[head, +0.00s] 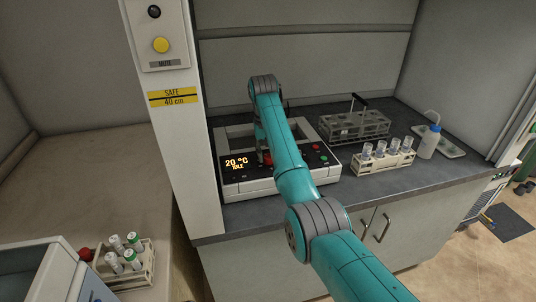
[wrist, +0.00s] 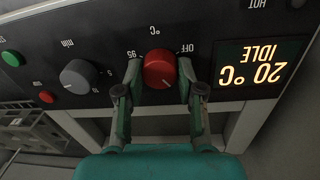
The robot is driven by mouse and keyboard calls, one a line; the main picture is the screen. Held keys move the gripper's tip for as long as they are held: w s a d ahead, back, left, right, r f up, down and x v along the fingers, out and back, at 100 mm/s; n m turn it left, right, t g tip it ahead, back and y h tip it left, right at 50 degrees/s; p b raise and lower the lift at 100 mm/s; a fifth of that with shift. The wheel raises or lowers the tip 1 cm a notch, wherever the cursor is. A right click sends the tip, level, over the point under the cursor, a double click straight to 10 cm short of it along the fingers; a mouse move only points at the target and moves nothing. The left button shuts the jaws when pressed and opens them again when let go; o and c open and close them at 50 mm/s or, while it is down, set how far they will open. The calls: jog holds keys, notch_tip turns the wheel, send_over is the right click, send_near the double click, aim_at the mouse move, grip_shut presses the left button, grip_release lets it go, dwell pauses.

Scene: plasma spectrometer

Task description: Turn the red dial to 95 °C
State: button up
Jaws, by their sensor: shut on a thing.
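The red dial (wrist: 159,69) is on the dark front panel of the heater block in the wrist view, which shows the panel upside down. OFF is printed on one side of it and 95 on the other, with °C between. In the head view my arm hides most of the dial and the gripper.
A grey minutes dial (wrist: 79,76) sits beside the red dial, with green (wrist: 12,58) and red (wrist: 46,97) buttons beyond it. In the head view, a vial rack (head: 385,160), a wire rack (head: 355,125) and a wash bottle (head: 429,140) stand to the right. The hood post (head: 175,130) is left.

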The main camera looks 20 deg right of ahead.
jog(key=m, duration=0.4)
jog(key=shift+m, duration=0.3)
jog(key=m, duration=0.4)
jog(key=shift+m, duration=0.3)
jog(key=m, duration=0.4)
jog(key=shift+m+g, duration=0.3)
jog(key=m, duration=0.3)
jog(key=shift+m+y, duration=0.3)
jog(key=m, duration=0.3)
jog(key=shift+m, duration=0.3)
jog(key=m, duration=0.3)
jog(key=shift+m, duration=0.3)
jog(key=m, duration=0.6)
jog(key=shift+d+y, duration=0.1)
jog(key=shift+y, duration=0.2)
jog(key=shift+m, duration=0.3)
